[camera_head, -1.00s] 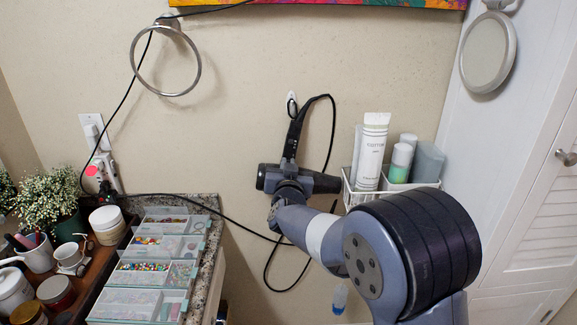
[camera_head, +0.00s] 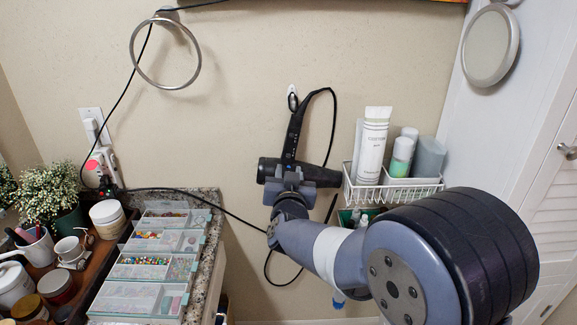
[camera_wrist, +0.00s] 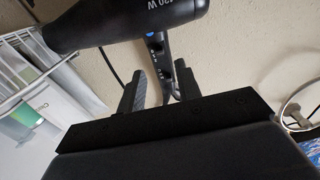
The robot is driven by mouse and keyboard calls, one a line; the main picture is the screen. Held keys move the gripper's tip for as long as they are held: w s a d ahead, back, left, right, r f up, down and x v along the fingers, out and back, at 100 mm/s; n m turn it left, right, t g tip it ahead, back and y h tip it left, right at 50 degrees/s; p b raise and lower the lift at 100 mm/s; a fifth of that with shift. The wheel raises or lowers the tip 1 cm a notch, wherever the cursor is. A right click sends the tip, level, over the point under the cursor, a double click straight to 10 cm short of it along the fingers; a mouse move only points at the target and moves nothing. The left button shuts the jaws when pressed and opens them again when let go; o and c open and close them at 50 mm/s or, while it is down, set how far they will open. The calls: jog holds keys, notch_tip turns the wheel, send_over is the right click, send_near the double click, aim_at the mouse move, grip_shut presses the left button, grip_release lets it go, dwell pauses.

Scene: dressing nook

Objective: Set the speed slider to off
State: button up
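A black hair dryer (camera_head: 325,176) hangs upside down on the wall, its handle (camera_head: 294,135) pointing up to a wall hook and its nozzle to the right. In the wrist view, the dryer's barrel (camera_wrist: 130,22) crosses the top. Small switches (camera_wrist: 157,56) show on the handle; I cannot tell which is the speed slider or how it is set. My gripper (camera_head: 290,182) is in front of the barrel in the head view. In the wrist view, my gripper (camera_wrist: 160,88) has its two fingers apart, with the handle showing in the gap; contact cannot be told.
A white wire basket (camera_head: 392,192) with bottles and a tube is close on the right. A black cord (camera_head: 334,120) loops around the dryer. A towel ring (camera_head: 165,82) is at upper left. Bead boxes (camera_head: 150,300) stand on the counter at lower left.

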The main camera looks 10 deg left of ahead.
aim_at(288, 156)
jog(key=shift+v, duration=2.35)
jog(key=shift+w, duration=0.1)
jog(key=x, duration=1)
jog(key=shift+w+a, duration=0.1)
jog(key=shift+w, duration=0.3)
jog(key=shift+w+r+p, duration=0.1)
jog(key=shift+r+p, duration=0.5)
jog(key=shift+p, duration=0.1)
jog(key=shift+r, duration=0.5)
